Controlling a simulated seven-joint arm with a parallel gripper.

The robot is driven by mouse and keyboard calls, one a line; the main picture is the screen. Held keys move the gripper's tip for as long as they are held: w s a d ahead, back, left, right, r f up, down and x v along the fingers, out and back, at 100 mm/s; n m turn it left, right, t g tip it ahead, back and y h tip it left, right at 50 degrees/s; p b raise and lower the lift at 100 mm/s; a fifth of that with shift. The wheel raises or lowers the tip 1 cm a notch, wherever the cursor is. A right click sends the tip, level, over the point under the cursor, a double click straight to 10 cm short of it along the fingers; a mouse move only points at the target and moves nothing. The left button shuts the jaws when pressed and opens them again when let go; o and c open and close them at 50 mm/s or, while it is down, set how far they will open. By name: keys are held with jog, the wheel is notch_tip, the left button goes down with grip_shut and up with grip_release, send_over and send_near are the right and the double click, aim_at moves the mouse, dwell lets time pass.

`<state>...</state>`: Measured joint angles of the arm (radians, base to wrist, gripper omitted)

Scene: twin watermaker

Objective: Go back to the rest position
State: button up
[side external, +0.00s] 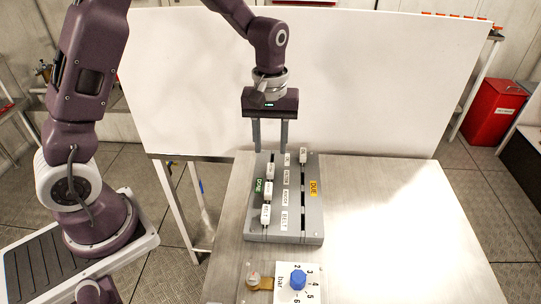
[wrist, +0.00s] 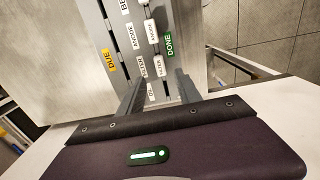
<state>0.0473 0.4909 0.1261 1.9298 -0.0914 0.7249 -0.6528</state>
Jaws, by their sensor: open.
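My gripper (side external: 270,149) is open and empty, its two fingers pointing down over the far end of the grey slotted board (side external: 313,222). The board has a left slot beside a green DONE label (side external: 259,186) and a right slot beside a yellow DUE label (side external: 313,188). Three white tabs, one of them the middle tab (side external: 268,190), sit along the DONE slot. One white tab (side external: 303,155) sits at the far end of the DUE slot. I cannot tell whether the fingertips touch the board.
A white partition (side external: 380,80) stands behind the table. The table (side external: 400,230) is clear to the right. A red bin (side external: 493,112) stands far right.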

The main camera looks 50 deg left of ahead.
jog(key=shift+r, duration=0.3)
jog(key=s+d+r+m+t, duration=0.1)
jog(key=s+r+m+t, duration=0.3)
jog(key=s+r, duration=0.8)
jog(key=s+r+m+t, duration=0.1)
jog(key=s+r+m, duration=0.2)
jog(key=s, duration=0.7)
jog(key=shift+s+d+m+t, duration=0.15)
jog(key=shift+d+m+t, duration=0.15)
jog(key=shift+m, duration=0.7)
